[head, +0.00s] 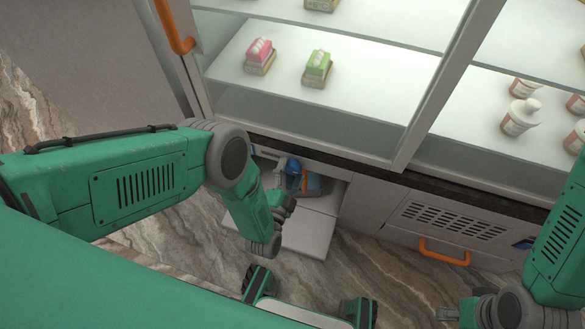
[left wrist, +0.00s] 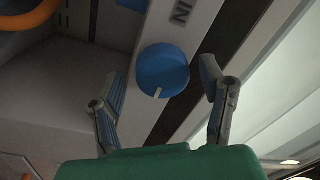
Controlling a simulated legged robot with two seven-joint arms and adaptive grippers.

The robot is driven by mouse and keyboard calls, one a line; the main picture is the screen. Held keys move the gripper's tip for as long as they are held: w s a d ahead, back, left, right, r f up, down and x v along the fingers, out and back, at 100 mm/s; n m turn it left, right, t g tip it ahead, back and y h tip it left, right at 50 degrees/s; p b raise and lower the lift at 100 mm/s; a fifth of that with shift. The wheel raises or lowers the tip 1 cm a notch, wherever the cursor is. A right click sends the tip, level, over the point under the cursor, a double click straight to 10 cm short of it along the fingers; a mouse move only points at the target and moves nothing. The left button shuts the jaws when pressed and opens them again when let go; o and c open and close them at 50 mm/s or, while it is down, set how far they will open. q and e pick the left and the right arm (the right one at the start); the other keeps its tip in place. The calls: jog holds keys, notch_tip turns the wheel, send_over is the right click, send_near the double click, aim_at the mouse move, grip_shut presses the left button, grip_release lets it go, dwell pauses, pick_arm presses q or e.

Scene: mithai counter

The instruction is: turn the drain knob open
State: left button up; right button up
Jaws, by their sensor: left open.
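The drain knob (left wrist: 163,70) is a round blue disc with a short white mark near its lower edge in the left wrist view. It sits on a pale panel with the letters "IN" showing beside it. My left gripper (left wrist: 159,72) is open, with one finger on each side of the knob in that view. Gaps show between the fingers and the knob, and I see no contact. In the head view my left gripper (head: 299,180) reaches into the low opening under the display case and hides much there. My right gripper (head: 446,313) is at the lower right, its jaws unclear.
The glass display case (head: 345,75) holds pink and green sweet boxes and several pump bottles. A pale flap (head: 308,232) lies below the opening. An orange handle (head: 443,252) sits on the vented panel to the right. An orange bar (left wrist: 28,17) shows at the wrist view's upper left.

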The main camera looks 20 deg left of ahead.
pick_arm(q)
jog(key=s, duration=0.6)
jog(key=shift+s+f, duration=0.25)
jog(key=shift+s, duration=0.05)
